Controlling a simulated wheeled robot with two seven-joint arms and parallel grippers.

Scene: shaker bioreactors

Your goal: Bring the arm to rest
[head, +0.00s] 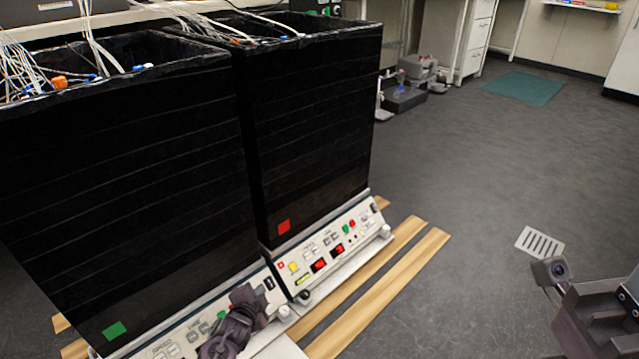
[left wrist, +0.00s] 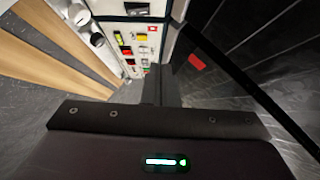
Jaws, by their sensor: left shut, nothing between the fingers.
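My left gripper (head: 246,294) is dark and stands in front of the control panel (head: 185,337) of the left shaker bioreactor, covering part of it. Its fingers are together with nothing between them; whether they touch the panel I cannot tell. In the left wrist view the shut fingers (left wrist: 166,82) point at a panel with coloured buttons (left wrist: 140,45). Part of my right arm shows at the lower right of the head view, with a small camera on it; its fingers are not seen.
Two tall black shaker housings stand side by side, the left one (head: 120,190) with a green square and the right one (head: 310,120) with a red square. The right panel (head: 330,250) has lit red displays. Wooden planks (head: 390,285) lie under them. Grey floor at right is mostly clear, with a grate (head: 540,243).

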